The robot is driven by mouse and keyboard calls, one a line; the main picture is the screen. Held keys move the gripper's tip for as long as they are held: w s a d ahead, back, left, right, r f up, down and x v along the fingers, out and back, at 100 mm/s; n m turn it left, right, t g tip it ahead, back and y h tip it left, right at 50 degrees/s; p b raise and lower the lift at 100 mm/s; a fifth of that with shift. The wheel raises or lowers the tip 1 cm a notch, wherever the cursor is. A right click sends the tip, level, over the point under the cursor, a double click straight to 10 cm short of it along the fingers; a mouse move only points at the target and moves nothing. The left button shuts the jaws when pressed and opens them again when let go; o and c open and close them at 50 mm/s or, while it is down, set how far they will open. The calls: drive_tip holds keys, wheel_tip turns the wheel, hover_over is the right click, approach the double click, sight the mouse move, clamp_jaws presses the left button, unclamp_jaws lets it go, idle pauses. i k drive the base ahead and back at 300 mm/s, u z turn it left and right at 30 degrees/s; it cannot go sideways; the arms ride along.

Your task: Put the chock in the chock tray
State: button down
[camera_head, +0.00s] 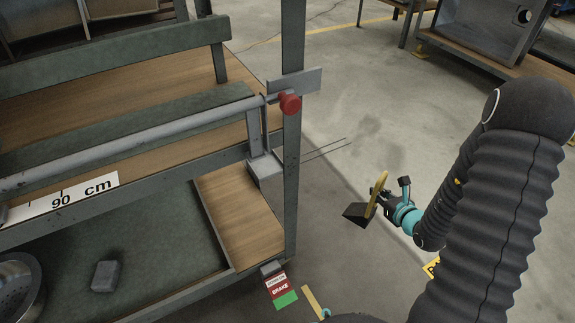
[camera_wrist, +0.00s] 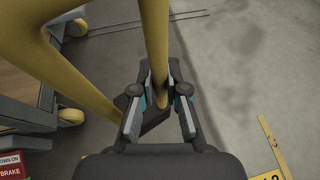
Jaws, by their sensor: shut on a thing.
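The chock is a black wedge (camera_head: 357,213) with a yellow handle (camera_head: 379,183). My gripper (camera_head: 383,198) is shut on the handle and holds the chock up in the air, to the right of the rack. In the wrist view my gripper's fingers (camera_wrist: 160,98) close around the yellow handle (camera_wrist: 155,40); the dark wedge (camera_wrist: 154,117) shows partly behind the fingers. No tray labelled for chocks can be picked out. The rack's lower level has a dark green surface (camera_head: 150,245) and a bare wooden part (camera_head: 238,215); I cannot tell whether either is the chock tray.
The metal rack's upright post (camera_head: 292,150) stands left of my gripper, with a red knob (camera_head: 290,103) on it. A grey block (camera_head: 105,276) and a metal colander (camera_head: 18,285) sit on the lower level. A brake label (camera_head: 280,287) hangs at the corner. Concrete floor (camera_head: 345,100) beyond is mostly open.

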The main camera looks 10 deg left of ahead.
sight(266, 167)
drive_tip(key=z, duration=1.55)
drive_tip(key=i, duration=1.55)
drive_tip(key=u, duration=3.4)
drive_tip(key=i, duration=0.5)
drive_tip(key=u, duration=0.1)
